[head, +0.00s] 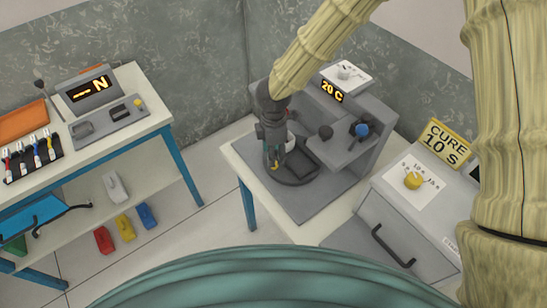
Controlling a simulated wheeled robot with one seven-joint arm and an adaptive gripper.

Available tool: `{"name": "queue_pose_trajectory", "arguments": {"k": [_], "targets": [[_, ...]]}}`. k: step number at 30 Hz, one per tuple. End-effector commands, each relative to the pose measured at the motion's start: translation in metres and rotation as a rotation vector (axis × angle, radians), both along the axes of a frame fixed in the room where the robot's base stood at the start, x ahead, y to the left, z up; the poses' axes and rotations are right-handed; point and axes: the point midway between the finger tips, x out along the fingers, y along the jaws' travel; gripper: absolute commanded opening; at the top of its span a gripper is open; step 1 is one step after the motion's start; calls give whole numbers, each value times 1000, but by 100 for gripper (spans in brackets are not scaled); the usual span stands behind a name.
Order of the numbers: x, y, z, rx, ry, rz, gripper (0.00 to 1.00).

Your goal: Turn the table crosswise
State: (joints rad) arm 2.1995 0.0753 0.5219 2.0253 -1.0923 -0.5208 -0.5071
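A dark grey turntable (301,172) lies flat on the grey base plate of the machine with the "20 C" display (332,91). My gripper (274,161) points down over the turntable's left part and hides some of it. Small yellow and teal-white patches show by the fingers; I cannot tell what they belong to. Whether the fingers touch the turntable, or are open or shut, is not clear. The turntable's exact heading is hard to read behind the gripper.
A cabinet with a yellow knob (413,180) and "CURE 10 S" sign stands further right. A white bench (110,148) with pens and a display stands left.

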Motion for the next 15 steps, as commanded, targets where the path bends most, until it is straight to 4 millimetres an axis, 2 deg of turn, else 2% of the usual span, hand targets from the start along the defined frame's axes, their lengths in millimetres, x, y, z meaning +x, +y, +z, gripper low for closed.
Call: {"name": "queue_pose_trajectory", "arguments": {"k": [6,15], "targets": [[-1,-2,-26,0,1,-3,46],[0,-2,-43,0,-1,-3,46]]}}
